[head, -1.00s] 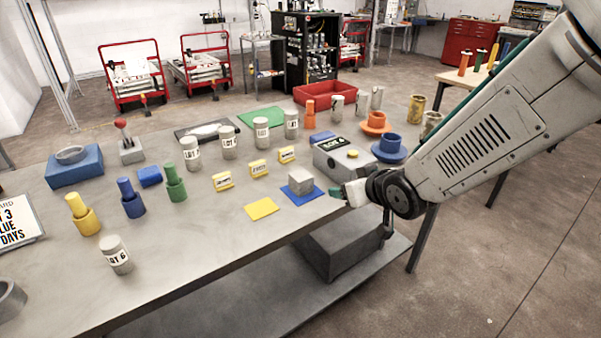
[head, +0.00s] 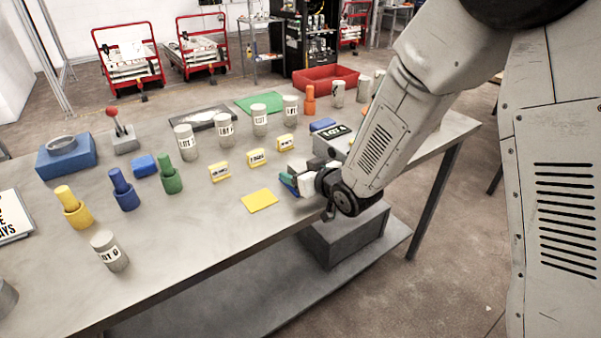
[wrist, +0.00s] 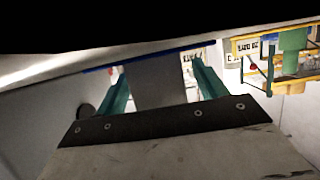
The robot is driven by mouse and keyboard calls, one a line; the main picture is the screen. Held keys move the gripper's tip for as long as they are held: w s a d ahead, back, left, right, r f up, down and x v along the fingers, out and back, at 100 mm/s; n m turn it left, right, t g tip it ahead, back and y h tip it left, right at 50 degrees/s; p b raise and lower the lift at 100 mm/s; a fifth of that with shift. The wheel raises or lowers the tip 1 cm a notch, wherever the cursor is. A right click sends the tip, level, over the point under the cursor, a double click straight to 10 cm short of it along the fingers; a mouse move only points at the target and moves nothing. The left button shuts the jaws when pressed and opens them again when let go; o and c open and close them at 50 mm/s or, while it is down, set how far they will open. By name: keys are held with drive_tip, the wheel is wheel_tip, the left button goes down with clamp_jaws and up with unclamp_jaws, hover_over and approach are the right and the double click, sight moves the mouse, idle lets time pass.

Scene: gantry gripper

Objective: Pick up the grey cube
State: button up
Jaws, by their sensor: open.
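The grey cube (wrist: 157,82) shows in the wrist view between the two green fingers of my gripper (wrist: 160,78). The fingers are apart, one on each side of it. I cannot tell whether either finger touches it. A thin strip of the blue mat (wrist: 101,69) shows edge-on beyond the cube. In the head view my gripper (head: 296,178) is low over the front right of the bench, at the cube's place. It hides most or all of the cube there.
A yellow mat (head: 259,201) lies left of my gripper. Yellow label blocks (head: 256,158) stand behind it, with several grey labelled cylinders (head: 225,130) farther back. A grey box (head: 334,143) stands close behind my gripper. The bench front centre (head: 180,235) is clear.

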drive_tip(key=c, duration=1.4)
drive_tip(key=shift+o, duration=0.2)
